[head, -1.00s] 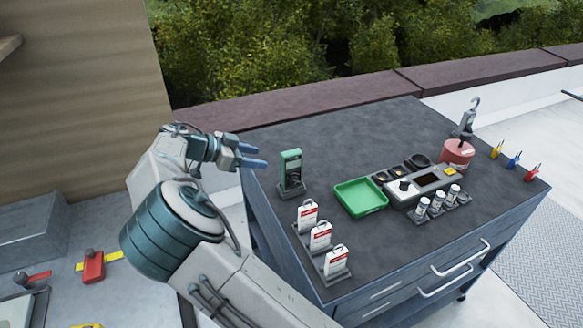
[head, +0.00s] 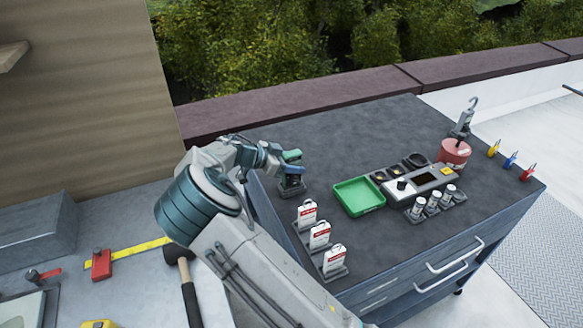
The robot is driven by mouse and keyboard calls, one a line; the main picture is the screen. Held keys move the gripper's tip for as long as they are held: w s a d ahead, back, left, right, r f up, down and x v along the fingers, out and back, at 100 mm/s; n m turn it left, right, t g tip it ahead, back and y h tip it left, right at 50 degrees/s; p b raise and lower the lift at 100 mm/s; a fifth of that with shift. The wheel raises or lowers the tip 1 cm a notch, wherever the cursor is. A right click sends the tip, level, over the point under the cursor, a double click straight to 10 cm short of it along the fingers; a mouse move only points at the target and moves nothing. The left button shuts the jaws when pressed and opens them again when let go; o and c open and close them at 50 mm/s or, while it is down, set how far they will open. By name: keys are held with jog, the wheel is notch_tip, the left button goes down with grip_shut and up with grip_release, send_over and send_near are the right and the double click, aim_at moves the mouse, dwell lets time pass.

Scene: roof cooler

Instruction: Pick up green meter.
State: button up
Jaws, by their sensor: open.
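The green meter (head: 292,155) stands upright in a dark holder (head: 291,191) at the left end of the dark-topped cart, in the head view. My gripper (head: 291,168) reaches it from the left, with its blue fingers at the meter's upper part. The gripper is open. The fingers overlap the meter in the picture and hide part of its body. I cannot tell whether they touch it or how far they straddle it.
White tags (head: 320,235) stand in a rack in front of the meter. A green tray (head: 359,197) lies to its right, with an instrument panel (head: 420,184) and small bottles (head: 432,206) beyond. The cart top (head: 350,130) behind is clear.

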aim_at(296, 153)
grip_shut()
jog(key=shift+r, duration=0.45)
jog(key=r, duration=0.1)
jog(key=r+b, duration=0.2)
jog(key=shift+s+d+r, duration=0.15)
jog(key=shift+s+r, duration=0.1)
jog(key=s+d+r+b, duration=0.2)
jog(key=s+d+r, duration=0.4)
jog(key=s, duration=0.3)
jog(key=shift+d+r+b, duration=0.3)
jog(key=shift+d, duration=0.05)
